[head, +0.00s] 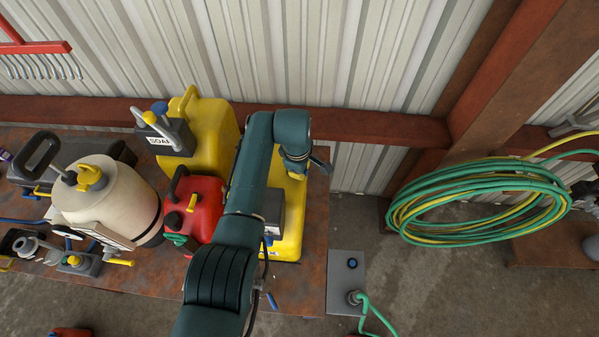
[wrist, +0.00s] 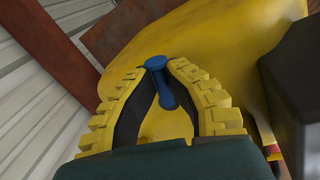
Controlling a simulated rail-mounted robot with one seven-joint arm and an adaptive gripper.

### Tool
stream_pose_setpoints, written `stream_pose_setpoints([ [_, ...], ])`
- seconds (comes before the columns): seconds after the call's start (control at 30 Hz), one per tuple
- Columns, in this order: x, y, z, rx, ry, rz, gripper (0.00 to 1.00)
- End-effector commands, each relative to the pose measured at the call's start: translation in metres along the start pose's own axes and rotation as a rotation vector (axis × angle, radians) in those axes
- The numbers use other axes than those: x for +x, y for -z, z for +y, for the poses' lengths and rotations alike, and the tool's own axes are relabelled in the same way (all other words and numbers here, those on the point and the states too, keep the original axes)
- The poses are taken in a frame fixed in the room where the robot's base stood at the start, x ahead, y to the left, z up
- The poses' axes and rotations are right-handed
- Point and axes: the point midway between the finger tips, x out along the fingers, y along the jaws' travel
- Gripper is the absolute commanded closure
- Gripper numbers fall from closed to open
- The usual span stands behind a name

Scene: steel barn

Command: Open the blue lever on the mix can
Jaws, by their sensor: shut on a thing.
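The mix can appears to be the yellow can (head: 291,228) partly under my arm at the right end of the bench. Its yellow body (wrist: 228,48) fills much of the wrist view. The blue lever (wrist: 166,92) has a round end and a short shaft, seen against the yellow surface. My gripper (wrist: 159,67) has yellow ribbed fingers with dark inner pads. The fingertips are closed in on either side of the lever near its round end. In the head view my arm hides the lever and most of the gripper.
A red can (head: 204,205), a cream jug (head: 108,205) and another yellow can (head: 208,128) with a SOAP label (head: 160,141) crowd the bench left of my arm. A coiled green and yellow hose (head: 480,205) hangs at the right. A corrugated wall stands behind.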

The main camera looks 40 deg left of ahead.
Motion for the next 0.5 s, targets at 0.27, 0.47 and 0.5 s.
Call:
stream_pose_setpoints([
  [0.27,0.0076,0.0007,0.0035,-0.184,0.006,0.039,1.0],
  [0.47,0.0076,0.0009,0.0059,-0.263,0.008,0.054,1.0],
  [0.5,0.0076,0.001,0.0062,-0.272,0.008,0.056,1.0],
])
